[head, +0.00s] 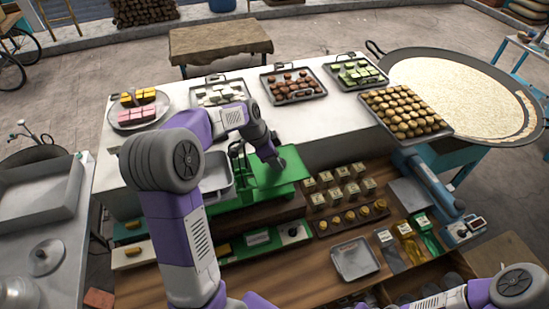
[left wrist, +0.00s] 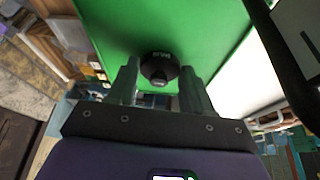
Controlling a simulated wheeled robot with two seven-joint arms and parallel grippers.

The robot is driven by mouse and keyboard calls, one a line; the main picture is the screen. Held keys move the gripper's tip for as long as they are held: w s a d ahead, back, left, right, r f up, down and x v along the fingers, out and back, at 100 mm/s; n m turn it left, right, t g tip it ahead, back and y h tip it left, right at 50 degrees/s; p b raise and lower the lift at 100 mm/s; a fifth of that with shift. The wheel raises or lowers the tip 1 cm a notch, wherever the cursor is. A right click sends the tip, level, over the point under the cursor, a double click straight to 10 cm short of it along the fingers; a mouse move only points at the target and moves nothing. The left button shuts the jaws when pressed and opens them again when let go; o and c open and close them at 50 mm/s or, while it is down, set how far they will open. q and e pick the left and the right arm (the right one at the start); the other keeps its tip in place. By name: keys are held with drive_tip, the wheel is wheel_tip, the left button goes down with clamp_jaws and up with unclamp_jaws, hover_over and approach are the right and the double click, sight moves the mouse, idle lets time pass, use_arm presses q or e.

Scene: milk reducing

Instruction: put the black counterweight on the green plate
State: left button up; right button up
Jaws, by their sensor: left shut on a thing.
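The black counterweight (left wrist: 160,67) is a small dark round piece, held between the two fingertips of my left gripper (left wrist: 160,80) in the left wrist view. The green plate (left wrist: 205,30) fills the view behind it. In the head view my left gripper (head: 276,163) is over the green plate (head: 285,178), part of a green scale at the table's front edge. I cannot tell whether the counterweight touches the plate. In the head view it can hardly be told apart from the dark gripper. My right gripper is out of view.
A metal pan (head: 216,176) stands left of the green plate. Trays of sweets (head: 293,84) line the white table behind. A wooden shelf below holds several small weights (head: 340,189) and a metal tray (head: 355,258). A large round pan (head: 460,90) is at the right.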

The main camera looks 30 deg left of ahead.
use_arm(q)
drive_tip(key=o, duration=1.2)
drive_tip(key=shift+f, duration=0.1)
drive_tip(key=v, duration=1.2)
drive_tip(key=shift+d+r, duration=0.1)
drive_tip(key=shift+r, duration=0.15)
